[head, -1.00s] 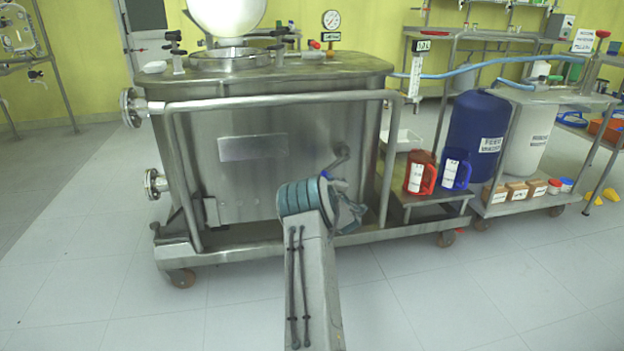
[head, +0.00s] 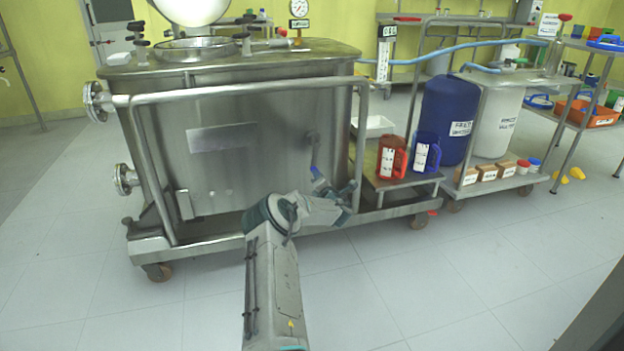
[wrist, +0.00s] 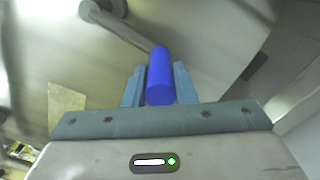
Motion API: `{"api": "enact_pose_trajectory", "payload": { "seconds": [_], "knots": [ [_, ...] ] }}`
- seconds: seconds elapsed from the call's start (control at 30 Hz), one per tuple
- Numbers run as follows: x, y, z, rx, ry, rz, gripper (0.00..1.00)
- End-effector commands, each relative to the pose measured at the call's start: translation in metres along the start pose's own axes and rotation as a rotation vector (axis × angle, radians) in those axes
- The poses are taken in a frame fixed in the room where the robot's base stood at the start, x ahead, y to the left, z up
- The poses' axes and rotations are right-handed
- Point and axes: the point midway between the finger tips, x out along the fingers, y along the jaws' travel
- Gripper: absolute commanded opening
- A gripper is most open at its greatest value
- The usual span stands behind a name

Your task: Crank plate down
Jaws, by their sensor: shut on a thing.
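The crank is on the front wall of the steel vessel (head: 140,92). Its metal arm (head: 312,152) hangs nearly straight down from its hub in the head view. It also shows as a bent grey arm in the wrist view (wrist: 118,24), ending at a blue cylindrical handle (wrist: 160,75). My gripper (wrist: 160,88) is shut on this handle, one finger on each side. I cannot tell which part is the plate; a round white dome stands above the open top ring.
A steel guard rail (head: 240,90) runs around the vessel front, close to my arm. A red jug (head: 390,158) and a blue jug (head: 427,152) stand on a low shelf to the right. The floor in front is clear.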

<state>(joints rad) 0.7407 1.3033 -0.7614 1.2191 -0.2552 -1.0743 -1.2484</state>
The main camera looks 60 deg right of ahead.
Motion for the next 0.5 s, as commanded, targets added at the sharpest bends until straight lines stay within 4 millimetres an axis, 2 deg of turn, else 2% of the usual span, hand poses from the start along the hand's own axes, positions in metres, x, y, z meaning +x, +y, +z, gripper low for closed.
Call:
{"api": "enact_pose_trajectory", "payload": {
  "seconds": [0.5],
  "knots": [
    [0.0037, -0.0008, 0.0050, -0.103, 0.003, 0.009, 0.00]
  ]
}}
